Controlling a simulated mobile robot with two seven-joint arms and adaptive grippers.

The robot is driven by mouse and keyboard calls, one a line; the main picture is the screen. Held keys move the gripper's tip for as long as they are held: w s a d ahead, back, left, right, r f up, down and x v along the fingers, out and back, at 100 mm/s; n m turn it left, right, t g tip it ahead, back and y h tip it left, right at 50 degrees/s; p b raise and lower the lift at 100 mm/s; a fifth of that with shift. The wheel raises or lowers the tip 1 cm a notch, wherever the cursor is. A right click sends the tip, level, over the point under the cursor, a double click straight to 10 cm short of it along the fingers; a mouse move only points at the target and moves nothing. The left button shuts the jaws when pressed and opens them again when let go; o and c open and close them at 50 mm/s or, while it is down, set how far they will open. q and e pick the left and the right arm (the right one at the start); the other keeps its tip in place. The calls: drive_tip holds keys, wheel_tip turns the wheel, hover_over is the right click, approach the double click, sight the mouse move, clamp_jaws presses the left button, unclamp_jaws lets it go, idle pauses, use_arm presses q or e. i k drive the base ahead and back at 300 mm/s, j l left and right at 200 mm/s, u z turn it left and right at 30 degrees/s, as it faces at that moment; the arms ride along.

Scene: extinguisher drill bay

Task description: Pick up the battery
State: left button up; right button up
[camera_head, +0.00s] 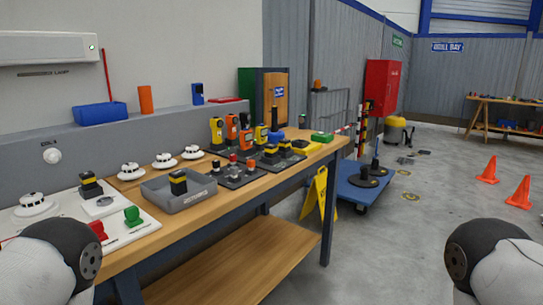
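A black block with a yellow band (178,182), which looks like a battery, stands in a grey tray (190,203) labelled on its front, on the wooden workbench. A similar dark block (90,186) stands on a white board at the near left of the bench. More black and yellow blocks (270,154) stand on a dark board further right. I cannot tell which of these is the battery meant. Neither gripper is in view; only parts of my arms show at the bottom left and bottom right corners.
The workbench (203,232) also carries white round detectors (130,171), yellow and orange handheld devices (217,131) and red and green parts. A yellow floor sign (315,193) and a blue cart (360,190) stand beyond its right end.

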sight(270, 150)
drive_tip(key=i+l, duration=0.15)
drive_tip(key=i, duration=0.25)
drive_tip(key=i+l+u, duration=0.1)
drive_tip(key=i, duration=0.35)
drive_tip(key=i+l+u, duration=0.1)
drive_tip(key=i, duration=0.3)
drive_tip(key=i+l, duration=0.25)
drive_tip(key=i, duration=0.2)
drive_tip(key=k+u, duration=0.1)
drive_tip(key=u, duration=0.35)
drive_tip(key=k+j+u, duration=0.1)
drive_tip(key=u, duration=0.3)
drive_tip(key=j+u, duration=0.15)
drive_tip(key=u, duration=0.3)
drive_tip(key=k+j+u, duration=0.15)
drive_tip(key=u, duration=0.3)
drive_tip(key=j+u, duration=0.2)
drive_tip(key=u, duration=0.2)
drive_tip(key=j+u, duration=0.2)
drive_tip(key=u, duration=0.25)
drive_tip(key=j+u, duration=0.15)
drive_tip(key=u, duration=0.3)
drive_tip(key=z, duration=3.15)
